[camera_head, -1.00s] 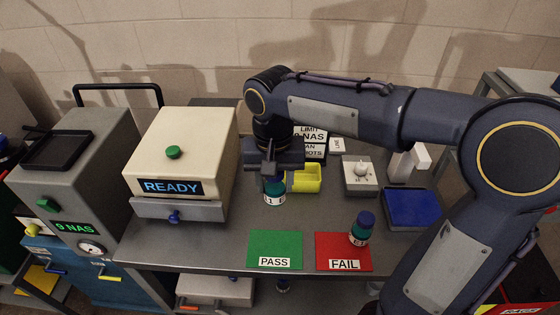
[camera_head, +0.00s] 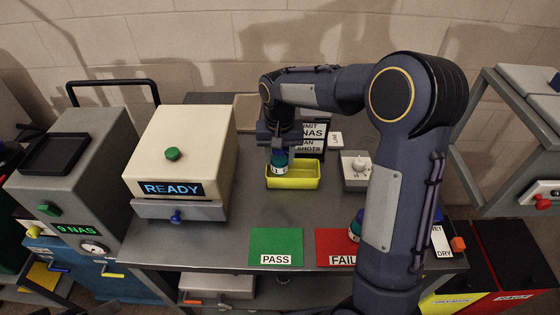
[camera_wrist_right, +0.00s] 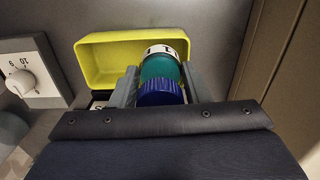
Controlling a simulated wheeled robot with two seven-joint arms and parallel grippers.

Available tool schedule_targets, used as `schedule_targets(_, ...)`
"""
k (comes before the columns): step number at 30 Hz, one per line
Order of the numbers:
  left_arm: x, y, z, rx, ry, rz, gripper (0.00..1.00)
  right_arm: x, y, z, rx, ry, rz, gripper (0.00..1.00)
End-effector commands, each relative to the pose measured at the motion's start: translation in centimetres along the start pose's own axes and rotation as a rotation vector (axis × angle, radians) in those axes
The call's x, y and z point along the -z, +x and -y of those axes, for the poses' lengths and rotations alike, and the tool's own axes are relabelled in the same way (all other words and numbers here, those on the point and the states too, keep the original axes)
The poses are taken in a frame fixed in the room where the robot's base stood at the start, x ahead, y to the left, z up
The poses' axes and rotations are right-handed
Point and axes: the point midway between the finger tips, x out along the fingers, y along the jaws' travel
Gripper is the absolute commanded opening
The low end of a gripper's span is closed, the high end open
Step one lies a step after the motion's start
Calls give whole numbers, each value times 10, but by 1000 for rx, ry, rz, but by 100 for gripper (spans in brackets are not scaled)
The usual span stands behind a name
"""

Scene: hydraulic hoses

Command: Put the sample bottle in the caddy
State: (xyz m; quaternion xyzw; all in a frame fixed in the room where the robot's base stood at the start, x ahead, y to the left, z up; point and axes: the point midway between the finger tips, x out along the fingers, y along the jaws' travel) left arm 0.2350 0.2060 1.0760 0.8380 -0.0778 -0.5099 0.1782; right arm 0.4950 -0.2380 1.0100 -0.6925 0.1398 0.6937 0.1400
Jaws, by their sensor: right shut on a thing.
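The sample bottle (camera_head: 279,169) is teal with a white label and a dark blue cap. My right gripper (camera_head: 279,150) is shut on it near the cap and holds it upright at the left part of the yellow caddy (camera_head: 300,183). In the right wrist view the bottle (camera_wrist_right: 160,68) is between the fingers (camera_wrist_right: 160,84), with the caddy's wall (camera_wrist_right: 95,52) around and beyond it. I cannot tell whether its base touches the caddy floor. My left gripper is not in view.
A second bottle (camera_head: 355,229) stands on the red FAIL mat (camera_head: 330,243), partly hidden by my right arm. The green PASS mat (camera_head: 276,243) is empty. A cream READY machine (camera_head: 180,150) is left of the caddy. A white dial box (camera_head: 355,177) is to its right.

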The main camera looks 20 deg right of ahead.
Motion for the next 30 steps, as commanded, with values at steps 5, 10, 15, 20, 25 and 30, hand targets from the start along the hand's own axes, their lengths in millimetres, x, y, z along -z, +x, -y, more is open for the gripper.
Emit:
schedule_targets(5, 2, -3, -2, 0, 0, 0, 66, 8, 21, -2, -3, -1, 5, 20)
schedule_targets(10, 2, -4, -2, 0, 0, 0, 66, 8, 40, -1, -1, -2, 2, 20)
schedule_targets(15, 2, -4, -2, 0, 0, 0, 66, 8, 41, -1, 0, -1, -1, 20)
schedule_targets(20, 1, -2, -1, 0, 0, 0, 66, 8, 43, -1, 0, -1, 0, 20)
schedule_targets(25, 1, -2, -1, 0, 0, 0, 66, 8, 44, -1, 0, -1, 0, 55)
schedule_targets(30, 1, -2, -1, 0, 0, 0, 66, 8, 44, -1, 0, -1, 0, 64)
